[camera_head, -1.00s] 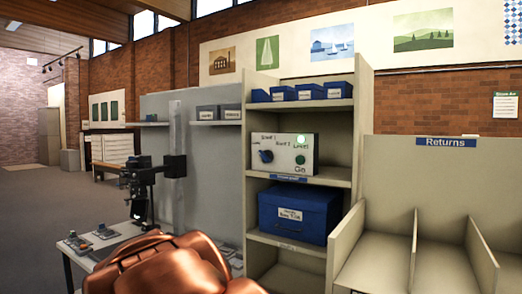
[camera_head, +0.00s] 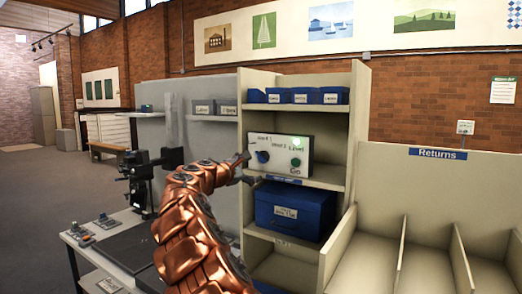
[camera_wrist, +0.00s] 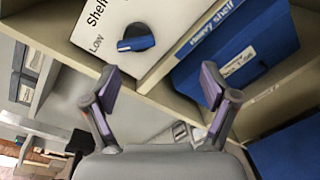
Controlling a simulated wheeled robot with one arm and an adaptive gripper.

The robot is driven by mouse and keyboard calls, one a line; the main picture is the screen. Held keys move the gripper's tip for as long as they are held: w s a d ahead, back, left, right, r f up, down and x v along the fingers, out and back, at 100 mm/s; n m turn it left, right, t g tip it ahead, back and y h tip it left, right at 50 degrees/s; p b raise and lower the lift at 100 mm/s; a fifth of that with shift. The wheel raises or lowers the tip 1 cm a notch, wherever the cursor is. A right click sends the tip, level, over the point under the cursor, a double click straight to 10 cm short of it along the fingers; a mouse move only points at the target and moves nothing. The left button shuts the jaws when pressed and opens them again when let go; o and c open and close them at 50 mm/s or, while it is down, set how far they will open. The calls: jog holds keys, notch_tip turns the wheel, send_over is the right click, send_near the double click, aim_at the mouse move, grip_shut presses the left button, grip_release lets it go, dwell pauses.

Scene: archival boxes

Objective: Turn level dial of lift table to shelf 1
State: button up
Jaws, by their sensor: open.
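The control panel (camera_head: 282,156) is a pale box on the middle shelf, with "Shelf 1", "Shelf 2", "Level" and "Go" lettering. Its blue level dial (camera_head: 263,157) is on the left side. A green Go button (camera_head: 296,162) is on the right. In the wrist view the dial (camera_wrist: 136,38) shows a black and blue knob near the "LOW" and "Shelf" lettering; its exact setting is hard to read. My gripper (camera_wrist: 160,78) is open and empty, its fingers apart, with the dial beyond and between them, not gripped. In the head view my gripper (camera_head: 249,169) is beside the panel's left end.
A blue box (camera_head: 294,211) stands on the shelf below the panel. Small blue boxes (camera_head: 306,96) line the shelf above. Shelf uprights and edges are close to my gripper. The Returns bins (camera_head: 436,153) stand at the right.

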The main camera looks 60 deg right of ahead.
aim_at(260, 157)
jog(key=shift+n+t+h, duration=0.4)
jog(key=shift+n+h, duration=0.1)
jog(key=shift+n, duration=0.4)
jog(key=shift+w+d+r+p, duration=0.3)
jog(key=shift+w+d, duration=0.1)
jog(key=shift+d, duration=0.6)
jog(key=shift+w+d+r+p, duration=0.15)
jog(key=shift+w+d+r, duration=0.15)
jog(key=shift+d, duration=0.75)
jog(key=shift+w+d+r+p, duration=0.25)
jog(key=shift+w+d, duration=0.2)
jog(key=shift+d, duration=0.55)
jog(key=shift+d+r, duration=0.15)
jog(key=shift+d, duration=0.7)
jog(key=shift+w+d+p, duration=0.15)
jog(key=shift+d+p, duration=0.25)
jog(key=shift+d, duration=0.8)
jog(key=c, duration=1.2)
